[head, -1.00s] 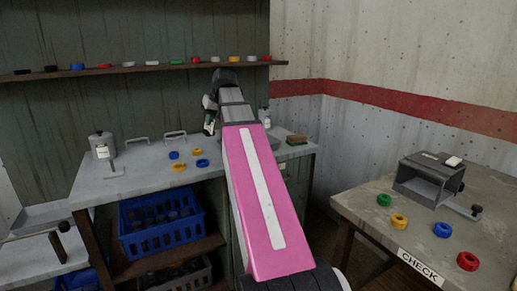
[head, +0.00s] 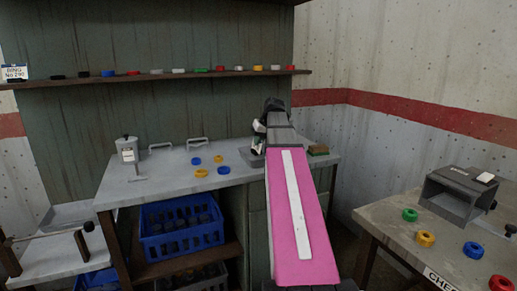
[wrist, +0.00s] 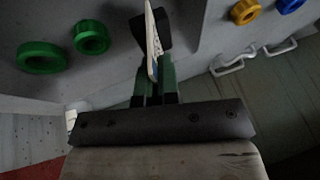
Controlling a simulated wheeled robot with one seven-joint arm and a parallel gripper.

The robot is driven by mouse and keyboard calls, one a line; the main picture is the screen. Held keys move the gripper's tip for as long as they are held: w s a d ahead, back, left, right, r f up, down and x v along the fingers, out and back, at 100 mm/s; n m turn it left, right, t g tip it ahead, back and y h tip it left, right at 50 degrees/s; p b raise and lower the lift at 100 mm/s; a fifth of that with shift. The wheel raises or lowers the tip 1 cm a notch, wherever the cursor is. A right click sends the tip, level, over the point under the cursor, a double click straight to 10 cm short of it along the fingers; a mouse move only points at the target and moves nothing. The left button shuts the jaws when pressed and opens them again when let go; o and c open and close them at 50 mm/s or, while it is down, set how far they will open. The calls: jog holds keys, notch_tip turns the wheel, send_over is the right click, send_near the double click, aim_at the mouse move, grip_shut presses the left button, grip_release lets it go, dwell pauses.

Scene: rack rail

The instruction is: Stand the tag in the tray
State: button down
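My gripper (head: 259,138) is over the right part of the grey workbench (head: 180,186) in the head view, small and partly hidden by my arm. In the wrist view my gripper (wrist: 154,84) has green-padded fingers shut on the tag (wrist: 152,42), a thin pale card seen nearly edge-on. The tag sticks out beyond the fingers. A flat dark grey piece (head: 250,160) lies on the bench below my gripper, mostly hidden by my arm. I cannot tell for sure whether it is the tray.
Blue and yellow rings (head: 201,173) lie left of my gripper. A canister (head: 127,150) and metal handles (head: 196,142) stand further left. A shelf (head: 150,77) with a row of coloured caps runs above. A side table (head: 385,222) at right holds a grey box (head: 455,192) and rings.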

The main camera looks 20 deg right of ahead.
aim_at(259, 147)
jog(key=shift+f, duration=1.5)
jog(key=shift+f, duration=0.1)
jog(key=c, duration=1.4)
grip_release()
jog(key=shift+o, duration=0.2)
jog(key=v, duration=1.2)
